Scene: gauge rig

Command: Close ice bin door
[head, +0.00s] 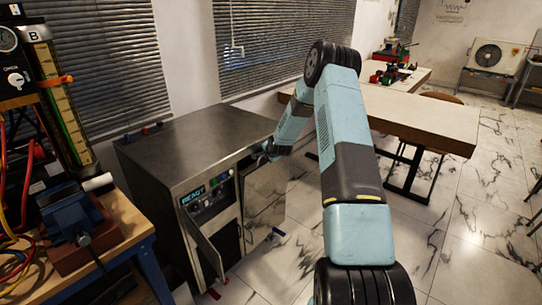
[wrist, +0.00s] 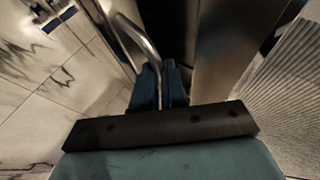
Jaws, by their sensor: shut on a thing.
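The steel ice machine (head: 205,135) stands in the middle left of the head view, with a lit READY panel (head: 208,196) on its front. A shiny steel door (head: 265,195) stands ajar at its right front; I take it for the ice bin door. My gripper (head: 272,152) is at this door's upper part, its fingertips partly hidden by the wrist. In the wrist view my blue fingers (wrist: 163,85) are shut on a curved metal handle (wrist: 137,35). A dark gap (wrist: 168,25) shows beyond it.
A second narrow steel panel (head: 204,248) stands swung out at the lower left front. A workbench with a blue vise (head: 75,222) is close on the left. A long table (head: 420,112) stands behind to the right.

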